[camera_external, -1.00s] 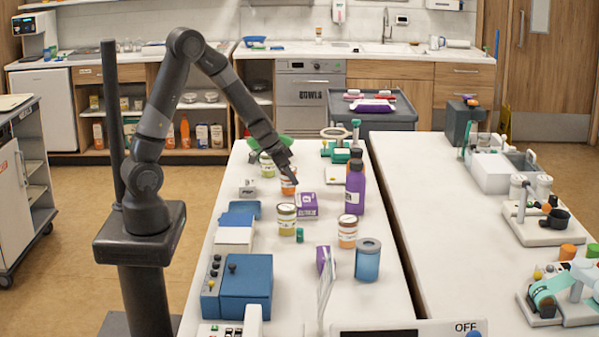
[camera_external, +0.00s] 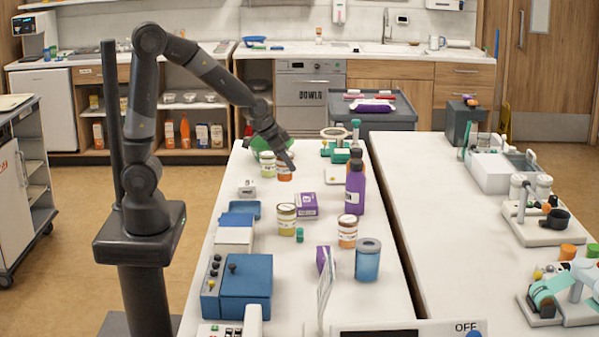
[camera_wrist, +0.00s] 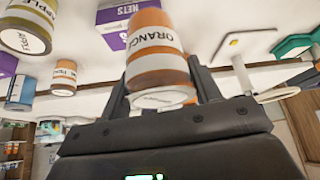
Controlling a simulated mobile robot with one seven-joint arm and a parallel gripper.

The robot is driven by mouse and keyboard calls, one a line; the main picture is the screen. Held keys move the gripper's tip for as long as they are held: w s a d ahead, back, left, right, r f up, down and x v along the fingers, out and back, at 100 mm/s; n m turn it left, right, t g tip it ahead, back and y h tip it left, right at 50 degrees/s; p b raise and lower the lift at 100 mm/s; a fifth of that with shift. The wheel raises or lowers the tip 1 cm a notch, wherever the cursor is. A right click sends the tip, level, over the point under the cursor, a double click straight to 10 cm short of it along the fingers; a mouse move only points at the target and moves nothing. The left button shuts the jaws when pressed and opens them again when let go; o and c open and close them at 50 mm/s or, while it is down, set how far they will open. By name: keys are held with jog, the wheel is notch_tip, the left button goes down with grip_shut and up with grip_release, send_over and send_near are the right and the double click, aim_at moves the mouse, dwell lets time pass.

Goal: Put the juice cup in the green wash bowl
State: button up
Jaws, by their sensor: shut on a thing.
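My gripper (camera_external: 285,165) is shut on an orange juice cup (camera_external: 284,174) near the far end of the white table. In the wrist view the cup (camera_wrist: 153,68) sits between my two fingers, with a white label reading ORANGE. The green wash bowl (camera_external: 257,144) is at the table's far left end, just behind and left of the cup. My arm hides part of the bowl, and it cannot be made out in the wrist view. Whether the cup touches the table is hard to tell.
A purple box (camera_external: 307,205), a purple bottle (camera_external: 355,188) and other labelled jars (camera_external: 286,219) stand nearer. A white card (camera_external: 335,175) lies to the right.

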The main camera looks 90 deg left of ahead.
jog(key=shift+d+r, duration=0.25)
jog(key=shift+d, duration=0.1)
